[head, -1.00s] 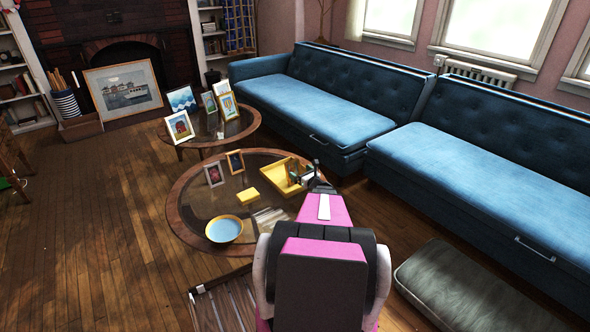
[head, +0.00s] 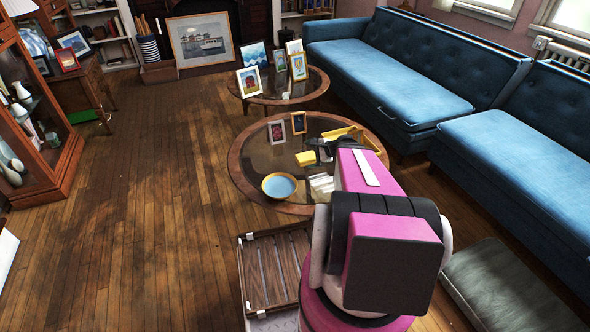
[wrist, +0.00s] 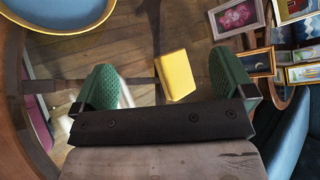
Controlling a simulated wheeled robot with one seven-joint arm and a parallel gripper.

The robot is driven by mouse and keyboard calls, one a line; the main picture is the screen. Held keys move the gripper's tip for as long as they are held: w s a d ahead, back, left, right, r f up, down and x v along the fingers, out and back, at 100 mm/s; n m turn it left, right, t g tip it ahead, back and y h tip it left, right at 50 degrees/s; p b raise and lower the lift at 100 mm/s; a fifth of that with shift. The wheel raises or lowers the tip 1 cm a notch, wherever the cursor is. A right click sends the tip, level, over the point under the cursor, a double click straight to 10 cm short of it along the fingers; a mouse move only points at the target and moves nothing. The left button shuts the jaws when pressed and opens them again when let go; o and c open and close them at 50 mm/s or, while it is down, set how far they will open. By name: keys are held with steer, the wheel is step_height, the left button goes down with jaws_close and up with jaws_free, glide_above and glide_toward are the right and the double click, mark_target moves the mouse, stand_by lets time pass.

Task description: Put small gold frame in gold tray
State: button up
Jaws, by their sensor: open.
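The small gold frame (head: 299,123) stands upright at the far side of the near round table. It also shows in the wrist view at the right (wrist: 257,64), beside a silver frame with a pink picture (wrist: 236,17). The gold tray (head: 372,143) is on the table's right side, partly hidden behind my arm. My gripper (head: 326,152) is over the table, left of the tray and nearer to me than the gold frame. In the wrist view my gripper (wrist: 163,82) is open, with a yellow block (wrist: 176,75) in view between its green fingers and nothing held.
A blue bowl with a gold rim (head: 280,186) sits at the table's near left. A second round table (head: 252,103) behind holds several larger frames. Blue sofas (head: 400,70) line the right. A slatted wooden piece (head: 273,268) is on the floor in front. The left floor is clear.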

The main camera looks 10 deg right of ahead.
steer(key=s+a+r+n+g+h, duration=0.3)
steer(key=s+a+n+h, duration=0.1)
steer(key=s+n, duration=0.3)
steer(key=s+a+r+n+g+h, duration=0.3)
steer(key=s+a+n+g+h, duration=0.1)
steer(key=s+a+n, duration=0.3)
steer(key=shift+n+h, duration=0.5)
steer(key=shift+n, duration=0.4)
steer(key=shift+d+f, duration=0.1)
